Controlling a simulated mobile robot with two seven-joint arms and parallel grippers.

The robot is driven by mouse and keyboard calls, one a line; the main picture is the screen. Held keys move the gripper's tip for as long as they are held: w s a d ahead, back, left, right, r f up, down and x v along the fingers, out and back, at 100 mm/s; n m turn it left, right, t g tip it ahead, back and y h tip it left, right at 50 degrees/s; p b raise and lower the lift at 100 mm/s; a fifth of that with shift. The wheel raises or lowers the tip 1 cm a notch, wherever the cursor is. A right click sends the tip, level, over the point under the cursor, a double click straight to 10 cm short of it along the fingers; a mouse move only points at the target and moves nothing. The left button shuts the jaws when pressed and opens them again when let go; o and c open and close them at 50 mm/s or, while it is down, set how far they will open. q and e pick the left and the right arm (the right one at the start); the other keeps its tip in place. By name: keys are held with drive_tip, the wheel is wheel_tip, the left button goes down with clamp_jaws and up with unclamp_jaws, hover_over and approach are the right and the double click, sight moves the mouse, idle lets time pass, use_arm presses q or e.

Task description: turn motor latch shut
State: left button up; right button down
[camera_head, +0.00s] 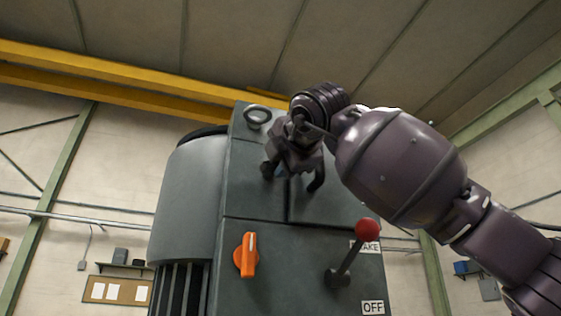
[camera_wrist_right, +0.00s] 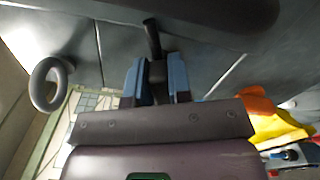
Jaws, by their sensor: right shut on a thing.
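A dark, short latch handle (camera_wrist_right: 152,38) stands out from the grey motor housing (camera_wrist_right: 200,52) in the right wrist view. My right gripper (camera_wrist_right: 157,85) is shut on it, with the blue-lined fingers on either side. In the head view my right gripper (camera_head: 290,172) is up against the upper front panel of the housing (camera_head: 300,235). There the gripper and wrist hide most of the latch, so its turn angle is hard to tell. My left gripper is not in view.
A grey ring (camera_head: 258,116) sits on the housing's upper left, close to my gripper. Below are an orange knob (camera_head: 246,256) and a brake lever with a red ball (camera_head: 367,230). A yellow beam (camera_head: 120,80) crosses high behind.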

drive_tip(key=m, duration=0.3)
drive_tip(key=shift+f+m, duration=0.25)
drive_tip(key=shift+m, duration=0.55)
drive_tip(key=shift+f, duration=0.1)
drive_tip(key=c, duration=1)
unclamp_jaws()
drive_tip(key=shift+d, duration=0.1)
drive_tip(key=shift+c, duration=0.2)
